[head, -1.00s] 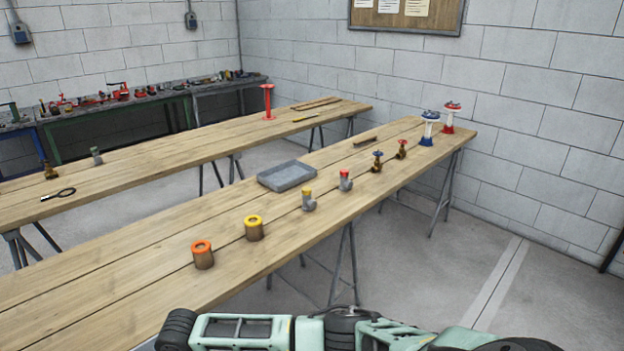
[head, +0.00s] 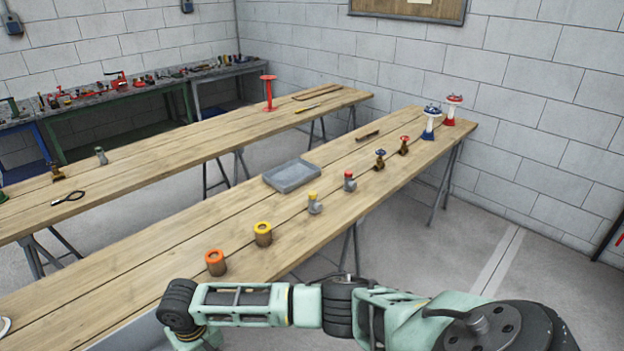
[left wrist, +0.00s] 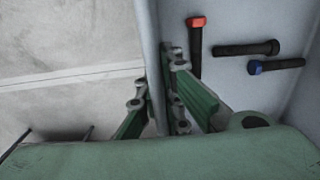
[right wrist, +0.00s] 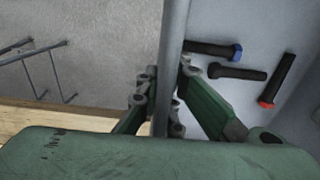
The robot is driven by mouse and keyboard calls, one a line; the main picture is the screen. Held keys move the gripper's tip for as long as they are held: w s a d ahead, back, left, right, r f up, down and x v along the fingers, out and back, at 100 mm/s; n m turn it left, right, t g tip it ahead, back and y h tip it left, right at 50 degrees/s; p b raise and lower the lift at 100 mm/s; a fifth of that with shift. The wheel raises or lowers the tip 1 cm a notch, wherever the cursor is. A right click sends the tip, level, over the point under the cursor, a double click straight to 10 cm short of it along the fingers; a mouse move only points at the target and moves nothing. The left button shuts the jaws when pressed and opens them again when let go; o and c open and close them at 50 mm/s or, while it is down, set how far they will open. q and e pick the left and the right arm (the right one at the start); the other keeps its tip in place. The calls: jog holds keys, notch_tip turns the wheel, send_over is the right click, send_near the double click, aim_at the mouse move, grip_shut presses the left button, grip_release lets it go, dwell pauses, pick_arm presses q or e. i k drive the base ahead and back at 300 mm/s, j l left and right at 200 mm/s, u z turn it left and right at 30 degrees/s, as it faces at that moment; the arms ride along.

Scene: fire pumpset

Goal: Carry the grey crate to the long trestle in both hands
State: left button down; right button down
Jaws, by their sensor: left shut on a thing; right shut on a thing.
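The grey crate (head: 140,336) shows only as a grey strip at the bottom of the head view, partly behind my right arm. My left gripper (left wrist: 160,95) is shut on one crate wall (left wrist: 147,35). My right gripper (right wrist: 164,95) is shut on another crate wall (right wrist: 173,45). Inside the crate lie a red-headed bolt (left wrist: 195,50), a black bolt (left wrist: 245,48) and a blue-headed bolt (left wrist: 278,65). Two long wooden trestles stand ahead, a near one (head: 130,270) and a far one (head: 150,150). Both grippers are hidden in the head view.
The near trestle holds a shallow grey tray (head: 292,176), orange-ringed (head: 215,263) and yellow-ringed (head: 263,235) cylinders, and several valves and fittings. The far trestle holds a red stand (head: 269,93). Workbenches (head: 120,115) line the back wall.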

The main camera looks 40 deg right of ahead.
aim_at(119, 317)
jog(key=i, duration=1.3)
